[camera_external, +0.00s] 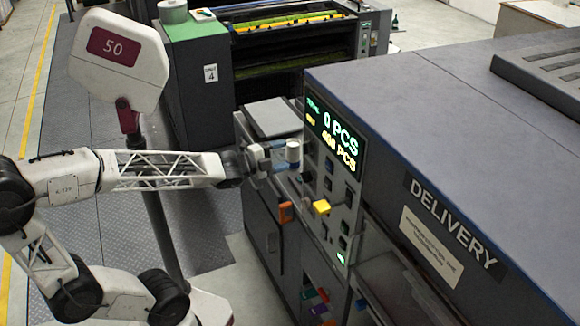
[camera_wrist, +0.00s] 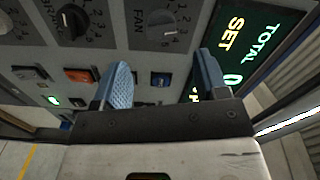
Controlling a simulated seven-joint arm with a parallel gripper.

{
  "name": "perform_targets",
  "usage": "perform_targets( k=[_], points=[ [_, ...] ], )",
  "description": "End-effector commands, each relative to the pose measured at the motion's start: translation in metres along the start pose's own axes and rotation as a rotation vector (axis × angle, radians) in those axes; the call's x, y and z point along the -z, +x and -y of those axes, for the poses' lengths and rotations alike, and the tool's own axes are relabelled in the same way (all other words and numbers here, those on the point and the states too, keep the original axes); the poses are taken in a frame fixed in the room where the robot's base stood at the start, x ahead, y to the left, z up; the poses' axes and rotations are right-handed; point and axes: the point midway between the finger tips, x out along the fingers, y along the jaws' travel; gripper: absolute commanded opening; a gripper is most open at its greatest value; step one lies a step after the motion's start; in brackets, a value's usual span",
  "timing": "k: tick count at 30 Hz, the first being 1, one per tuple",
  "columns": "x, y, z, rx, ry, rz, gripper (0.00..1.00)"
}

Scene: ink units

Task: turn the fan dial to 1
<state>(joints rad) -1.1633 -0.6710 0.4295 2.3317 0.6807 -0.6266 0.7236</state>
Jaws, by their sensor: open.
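The fan dial (camera_wrist: 160,24) is a round grey knob on the grey control panel (camera_wrist: 115,50), beside the printed word FAN, near the top of the wrist view. Small numbers are printed around it; its exact setting is too small to read. My gripper (camera_wrist: 165,80) is open, with its two blue-padded fingers apart and nothing between them. The fingertips point toward the panel, and the dial appears beyond them, apart from both. In the external view my gripper (camera_external: 279,156) is beside the panel's left edge; I cannot pick out the fan dial there.
A second, dark dial (camera_wrist: 73,21) is left of the fan dial. An orange switch (camera_wrist: 81,75) and a dark switch (camera_wrist: 160,80) are also on the panel. The lit display (camera_wrist: 245,40) is at the right.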

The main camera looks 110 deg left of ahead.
Motion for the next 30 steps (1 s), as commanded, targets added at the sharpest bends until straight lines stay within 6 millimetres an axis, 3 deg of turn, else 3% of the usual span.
perform_targets(
  k=[17, 30],
  points=[
    [-0.002, 0.001, 0.001, 0.006, 0.008, -0.002, 0.67],
    [-0.002, 0.032, 0.001, 0.005, 0.006, -0.002, 0.67]
  ],
)
